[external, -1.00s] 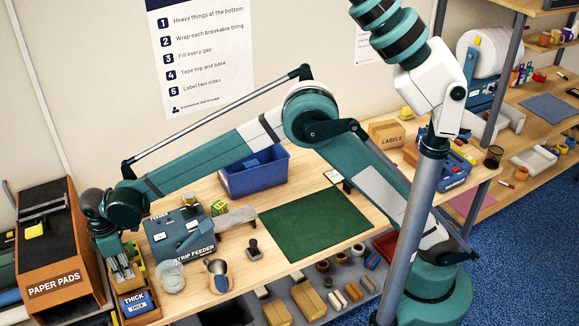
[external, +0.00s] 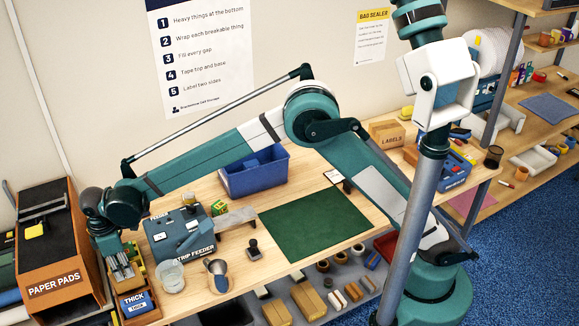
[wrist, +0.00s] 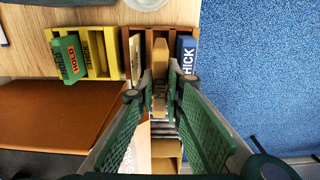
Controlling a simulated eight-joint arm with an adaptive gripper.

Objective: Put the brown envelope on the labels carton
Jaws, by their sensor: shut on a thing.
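My gripper (external: 124,268) is at the far left of the bench, pointing down into a small divided rack in front of the paper pads unit. In the wrist view its fingers (wrist: 159,100) are closed on a narrow brown item, seen edge-on, which looks like the brown envelope (wrist: 160,62). It stands in or just above a rack slot; I cannot tell whether it is clear of it. In the external view the envelope is hard to make out. The labels carton (external: 387,134) is a tan box at the back right of the bench, well away from my gripper.
A blue THICK pack (wrist: 186,55) stands close right of the fingers; a green HOLD pack (wrist: 69,58) is at left. The paper pads unit (external: 58,255), strip feeder (external: 180,236), blue bin (external: 255,174) and grey post (external: 410,230) stand around. The green mat (external: 315,222) is bare.

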